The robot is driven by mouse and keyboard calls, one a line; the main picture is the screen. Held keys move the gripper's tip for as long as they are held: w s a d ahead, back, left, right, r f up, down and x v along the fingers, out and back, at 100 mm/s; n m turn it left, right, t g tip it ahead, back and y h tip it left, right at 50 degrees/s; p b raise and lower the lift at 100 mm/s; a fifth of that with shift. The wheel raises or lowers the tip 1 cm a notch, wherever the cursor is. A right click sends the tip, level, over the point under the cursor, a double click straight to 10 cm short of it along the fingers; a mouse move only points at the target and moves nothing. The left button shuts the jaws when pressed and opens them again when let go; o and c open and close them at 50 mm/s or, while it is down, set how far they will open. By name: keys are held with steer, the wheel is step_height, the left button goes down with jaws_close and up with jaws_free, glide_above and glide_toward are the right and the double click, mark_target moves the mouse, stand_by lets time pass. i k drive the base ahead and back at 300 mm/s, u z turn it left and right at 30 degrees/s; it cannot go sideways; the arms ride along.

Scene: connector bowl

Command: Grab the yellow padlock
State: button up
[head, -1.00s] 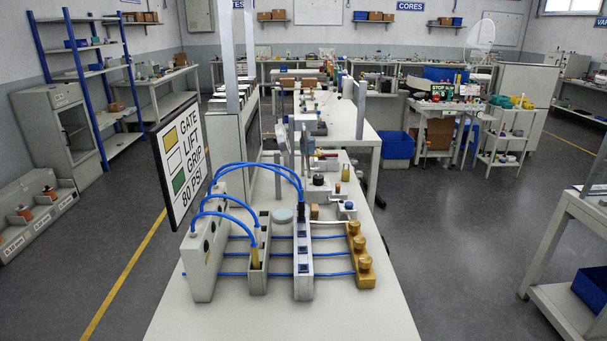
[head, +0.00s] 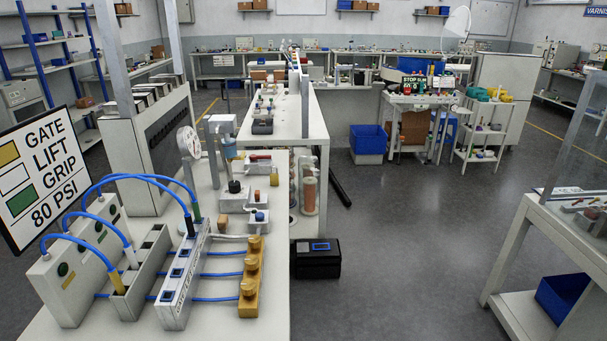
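I cannot clearly make out a yellow padlock in the head view. A small yellow object (head: 274,177) stands on the near workbench, too small to identify. More yellow shows among the items on top of a white cart (head: 480,128) at the back right, also too small to tell apart. My gripper is not in view.
The near workbench (head: 262,327) holds a brass block with knobs (head: 250,276), blue hoses and grey manifolds. A black case (head: 315,259) lies on the floor beside it. A white-framed table (head: 545,225) stands at the right. The grey floor (head: 400,250) between is open.

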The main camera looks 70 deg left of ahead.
mark_target(274, 180)
steer(key=i, duration=1.7)
steer(key=u, duration=2.15)
steer(key=i, duration=1.6)
steer(key=u, duration=2.4)
steer(key=i, duration=0.4)
steer(key=u, duration=0.05)
